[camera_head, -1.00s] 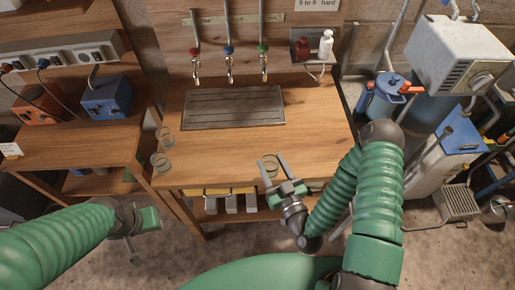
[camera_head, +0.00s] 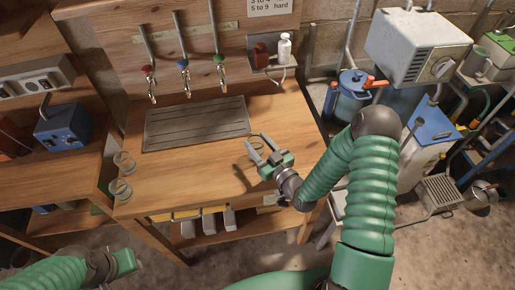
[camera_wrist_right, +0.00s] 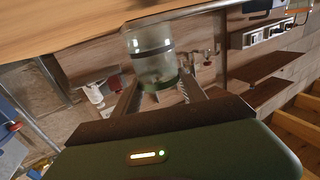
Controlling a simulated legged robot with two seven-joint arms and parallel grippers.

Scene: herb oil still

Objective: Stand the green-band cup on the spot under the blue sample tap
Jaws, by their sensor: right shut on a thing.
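My right gripper (camera_head: 258,149) is shut on a clear glass cup (camera_head: 253,144) over the right part of the bench, right of the slatted grey drain plate (camera_head: 170,130). In the right wrist view the cup (camera_wrist_right: 152,58) sits between the two fingers and shows a dark band; its colour is hard to tell. The blue sample tap (camera_head: 185,76) hangs above the drain plate, between the red tap (camera_head: 150,83) and the green tap (camera_head: 219,68). The plate below it is bare. My left gripper (camera_head: 124,262) is low at the left, off the bench; its fingers are unclear.
Two more glass cups, a rear one (camera_head: 124,161) and a front one (camera_head: 120,189), stand at the bench's left edge. The bench middle (camera_head: 190,165) is clear.

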